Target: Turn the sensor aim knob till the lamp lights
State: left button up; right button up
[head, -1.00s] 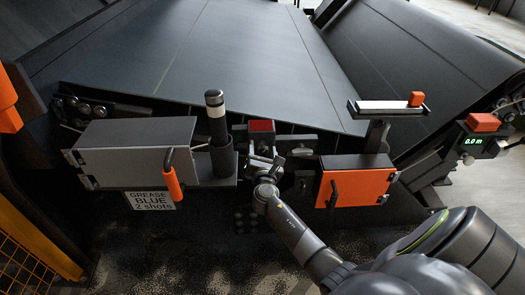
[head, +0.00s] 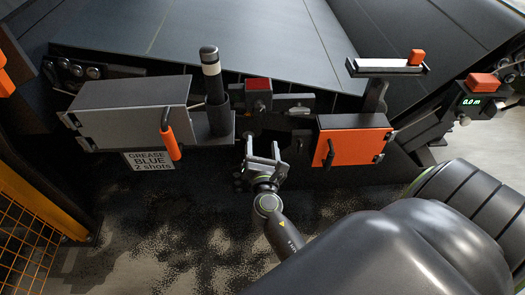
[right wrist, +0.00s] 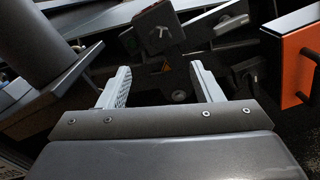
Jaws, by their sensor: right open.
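A dark box with a dull red top (head: 258,85) stands at the middle of the machine's front edge. In the right wrist view the box (right wrist: 148,22) has a small pale knob-like part (right wrist: 162,32) on its face. I cannot tell for sure that this is the sensor aim knob, and no lit lamp shows on the box. My right gripper (head: 263,142) is open and empty, below and apart from the box. Its two pale fingers also show in the right wrist view (right wrist: 160,70), with a small round disc (right wrist: 180,96) visible beyond and between them. My left gripper is out of view.
Left of the box are a grey cabinet (head: 130,103) with an orange handle (head: 170,140) and an upright cylinder (head: 211,75) in a holder. An orange door (head: 350,147) with a dark handle is at right. Further right, a green display (head: 471,101) reads 0.0 m.

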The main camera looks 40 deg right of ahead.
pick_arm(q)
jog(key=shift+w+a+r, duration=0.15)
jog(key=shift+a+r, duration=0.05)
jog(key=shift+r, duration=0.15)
pick_arm(e)
jog(key=shift+v, duration=0.9)
